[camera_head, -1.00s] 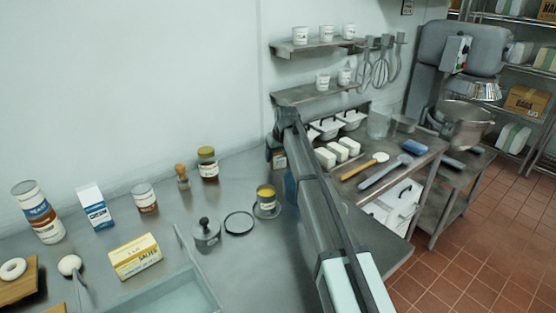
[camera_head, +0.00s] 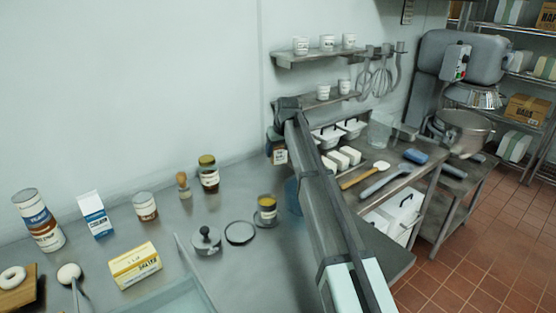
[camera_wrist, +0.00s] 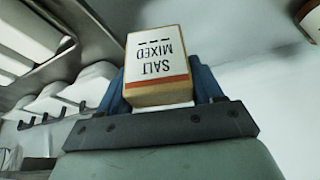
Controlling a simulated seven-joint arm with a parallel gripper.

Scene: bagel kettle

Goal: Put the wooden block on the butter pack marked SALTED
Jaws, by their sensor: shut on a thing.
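My gripper (camera_wrist: 160,82) is shut on a tan block (camera_wrist: 158,97) with blue fingers on either side of it. The block's white label reads SALT MIXED upside down in the wrist view, above an orange-brown band. In the head view the block (camera_head: 280,156) shows near the wall at the far end of my arm, which partly hides the gripper. The yellow and white butter pack (camera_head: 135,265) lies on the steel counter at lower left, apart from the gripper. Its front lettering is dark and hard to read now; nothing lies on top of it.
A brown jar (camera_head: 208,174) and a yellow-topped tin (camera_head: 267,210) stand between pack and arm. Wall shelves (camera_head: 315,58) are behind.

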